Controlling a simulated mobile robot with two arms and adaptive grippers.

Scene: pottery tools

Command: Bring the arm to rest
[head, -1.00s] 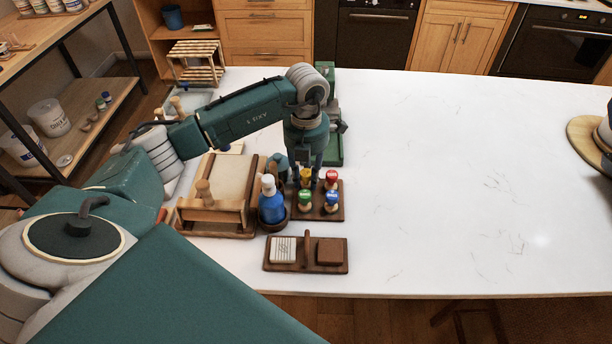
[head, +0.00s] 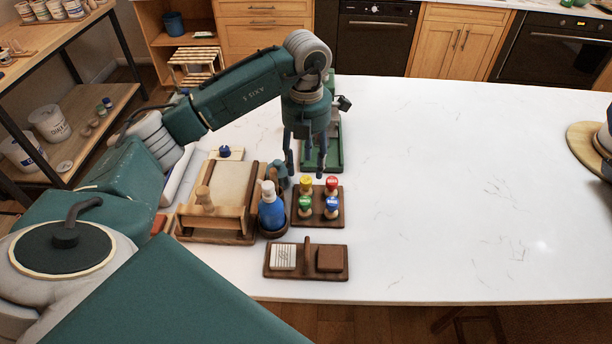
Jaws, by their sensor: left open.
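My left arm comes in from the left and reaches over the white table (head: 440,190). My left gripper (head: 306,170) points down with its fingers apart and nothing between them. It hangs above the table, just behind the wooden stamp holder (head: 335,222) and near the front of a green tray (head: 333,150). The holder carries several stamps with yellow, red, green and blue tops. My right gripper is not in view.
A blue bottle (head: 271,210) stands left of the stamps. A wooden box frame (head: 225,195) is farther left. A small wooden tray (head: 306,272) with two square pieces lies in front. A round brown object (head: 590,145) shows at right.

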